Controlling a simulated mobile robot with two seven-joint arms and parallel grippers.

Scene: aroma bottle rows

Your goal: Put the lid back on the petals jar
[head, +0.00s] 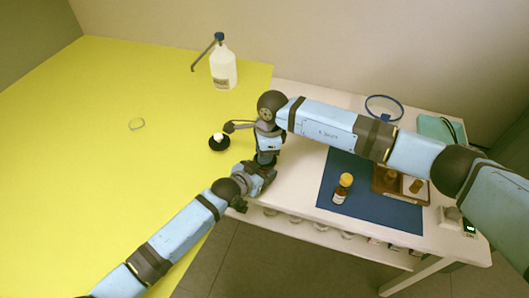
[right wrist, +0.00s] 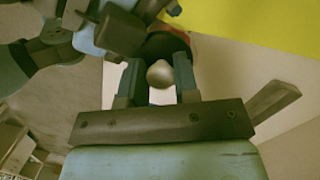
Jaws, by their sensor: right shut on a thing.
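My right gripper (right wrist: 158,82) is shut on a pale round knob (right wrist: 160,73) in the right wrist view. A dark round piece with a reddish edge (right wrist: 165,45) lies just beyond the knob; it looks like the lid. In the head view my right gripper (head: 266,160) points down by the yellow table's right edge, and the lid is hidden there. My left gripper (head: 256,178) is close beside it; its fingers are hidden, so its state does not show. It also shows dark in the right wrist view (right wrist: 120,30). I cannot make out the petals jar.
A black round dish with a white top (head: 219,143) stands on the yellow table (head: 100,100), left of my grippers.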

